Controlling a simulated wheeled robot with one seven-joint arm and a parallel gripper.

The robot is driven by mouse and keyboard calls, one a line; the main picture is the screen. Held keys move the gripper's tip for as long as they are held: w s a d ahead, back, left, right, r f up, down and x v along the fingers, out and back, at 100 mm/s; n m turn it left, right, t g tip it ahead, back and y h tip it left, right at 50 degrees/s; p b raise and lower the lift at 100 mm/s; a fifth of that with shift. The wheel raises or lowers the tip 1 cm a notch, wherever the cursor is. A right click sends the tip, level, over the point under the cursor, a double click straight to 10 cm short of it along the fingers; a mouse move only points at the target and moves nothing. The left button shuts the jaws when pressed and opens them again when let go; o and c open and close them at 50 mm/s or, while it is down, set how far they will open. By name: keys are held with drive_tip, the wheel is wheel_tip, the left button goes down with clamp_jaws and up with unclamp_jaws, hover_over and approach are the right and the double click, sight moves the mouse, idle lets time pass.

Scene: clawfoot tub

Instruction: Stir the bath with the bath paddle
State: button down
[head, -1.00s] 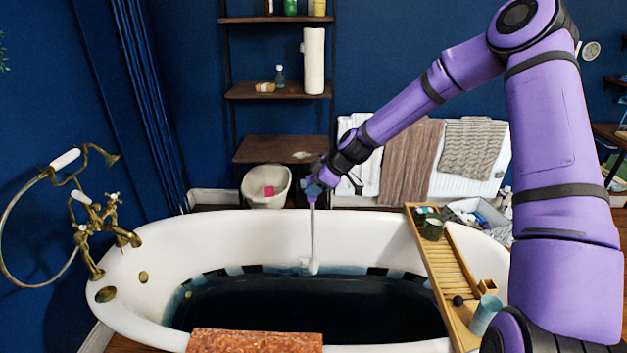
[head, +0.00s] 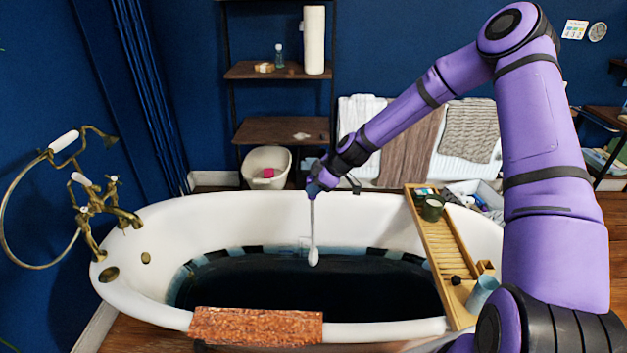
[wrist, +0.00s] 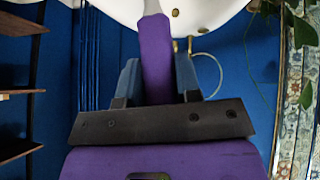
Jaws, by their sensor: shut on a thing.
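My gripper (head: 314,189) is shut on the handle of the bath paddle (head: 313,228) above the far side of the tub. The paddle hangs nearly upright, its pale rounded end low, over or at the dark water (head: 280,285); I cannot tell whether it touches. In the wrist view the paddle's purple grip (wrist: 154,60) sits between the fingers of my gripper (wrist: 158,80), with its grey shaft beyond. The white clawfoot tub (head: 180,225) holds the dark bath water.
A wooden bath tray (head: 428,222) with a dark green cup (head: 432,208) and a blue cup (head: 482,293) spans the tub's right side. Brass taps (head: 105,205) stand at the left. An orange-brown towel (head: 255,326) hangs on the near rim. Shelves (head: 275,130) stand behind.

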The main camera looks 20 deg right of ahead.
drive_tip(key=shift+f, duration=12.15)
